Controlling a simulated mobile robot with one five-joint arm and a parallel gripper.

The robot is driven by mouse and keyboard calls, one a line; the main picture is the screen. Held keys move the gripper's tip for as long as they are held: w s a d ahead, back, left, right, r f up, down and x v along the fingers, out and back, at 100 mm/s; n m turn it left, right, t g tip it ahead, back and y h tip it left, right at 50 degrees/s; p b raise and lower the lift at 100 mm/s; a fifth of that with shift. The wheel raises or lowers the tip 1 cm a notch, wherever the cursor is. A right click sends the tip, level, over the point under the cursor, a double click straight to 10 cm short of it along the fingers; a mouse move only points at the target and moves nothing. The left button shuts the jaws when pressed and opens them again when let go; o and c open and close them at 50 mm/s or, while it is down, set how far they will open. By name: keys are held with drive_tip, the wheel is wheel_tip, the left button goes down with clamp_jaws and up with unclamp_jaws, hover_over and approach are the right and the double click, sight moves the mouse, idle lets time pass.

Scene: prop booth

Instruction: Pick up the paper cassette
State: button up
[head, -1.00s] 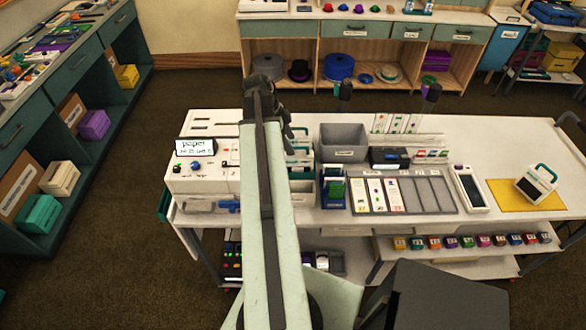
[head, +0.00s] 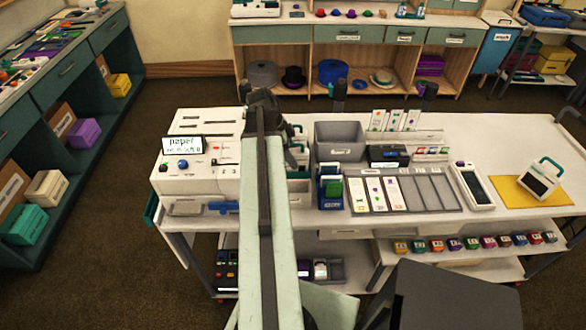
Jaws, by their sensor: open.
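A white machine (head: 195,168) with a display reading "paper" stands at the table's left end, left of my arm. White items with teal handles (head: 299,148) sit just right of my arm, partly hidden by it. A white case with a dark face and a teal handle (head: 540,179) rests tilted on a yellow mat (head: 508,190) at the right. I cannot tell for certain which of these is the paper cassette. My gripper (head: 264,112) is at the far end of my arm, above the table's back part, open, with nothing visibly held; its fingertips are hard to make out.
The white table (head: 480,140) also bears a grey bin (head: 340,140), a blue card holder (head: 331,188), a card tray (head: 435,193) and a white handheld device (head: 474,185). A lower shelf holds several small coloured boxes (head: 470,242). Brown floor (head: 105,230) is clear at the left.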

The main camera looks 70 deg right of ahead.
drive_tip(key=shift+r, duration=0.1)
clamp_jaws()
wheel_tip(320, 180, up, 18)
drive_tip(key=p, duration=1.8)
drive_tip(key=shift+s, duration=0.15)
